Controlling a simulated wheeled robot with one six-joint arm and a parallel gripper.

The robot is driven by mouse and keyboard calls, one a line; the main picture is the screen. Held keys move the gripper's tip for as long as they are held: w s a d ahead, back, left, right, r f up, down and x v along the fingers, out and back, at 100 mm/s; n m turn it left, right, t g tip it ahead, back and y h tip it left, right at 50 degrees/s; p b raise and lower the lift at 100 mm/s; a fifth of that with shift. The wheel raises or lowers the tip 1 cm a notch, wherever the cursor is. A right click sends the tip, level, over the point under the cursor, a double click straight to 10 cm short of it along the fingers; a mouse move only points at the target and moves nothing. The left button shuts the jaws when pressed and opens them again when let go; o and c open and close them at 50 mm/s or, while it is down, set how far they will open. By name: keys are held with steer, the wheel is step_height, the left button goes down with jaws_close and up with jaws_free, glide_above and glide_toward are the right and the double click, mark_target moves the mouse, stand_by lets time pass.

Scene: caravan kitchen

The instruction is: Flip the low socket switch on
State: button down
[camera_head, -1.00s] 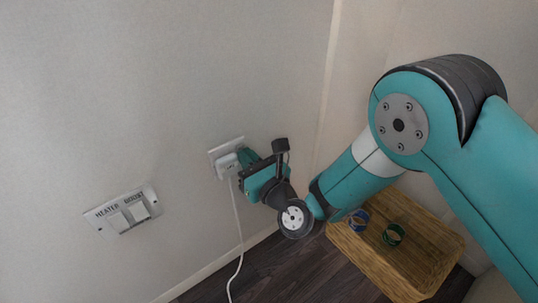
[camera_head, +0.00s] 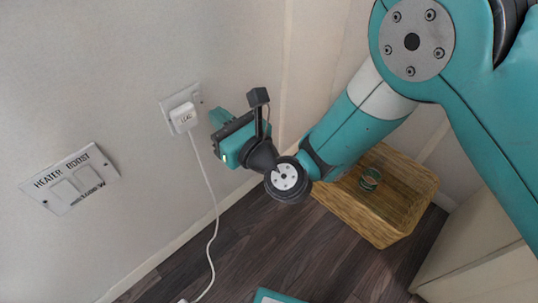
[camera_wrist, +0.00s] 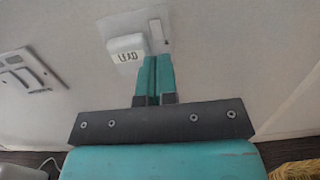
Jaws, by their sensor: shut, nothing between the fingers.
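The low socket (camera_head: 178,99) is a white plate on the wall, with a white plug marked "LEAD" (camera_head: 183,118) in it and a white cord hanging down. The socket plate also shows in the wrist view (camera_wrist: 125,22), with the plug (camera_wrist: 127,47) on its left part. A narrow switch (camera_wrist: 156,31) is to the right of the plug. My gripper (camera_head: 214,118) is shut and empty, to the right of the socket and apart from it in the head view. In the wrist view the closed fingers (camera_wrist: 154,75) point at the plate, just below the switch. The switch's position is unclear.
A "HEATER BOOST" switch panel (camera_head: 70,180) is on the wall at the left. The white cord (camera_head: 211,235) runs down to the floor.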

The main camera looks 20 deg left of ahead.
steer(key=b+v, duration=0.9)
steer(key=b, duration=0.4)
steer(key=shift+d, duration=0.3)
steer(key=shift+s, duration=0.15)
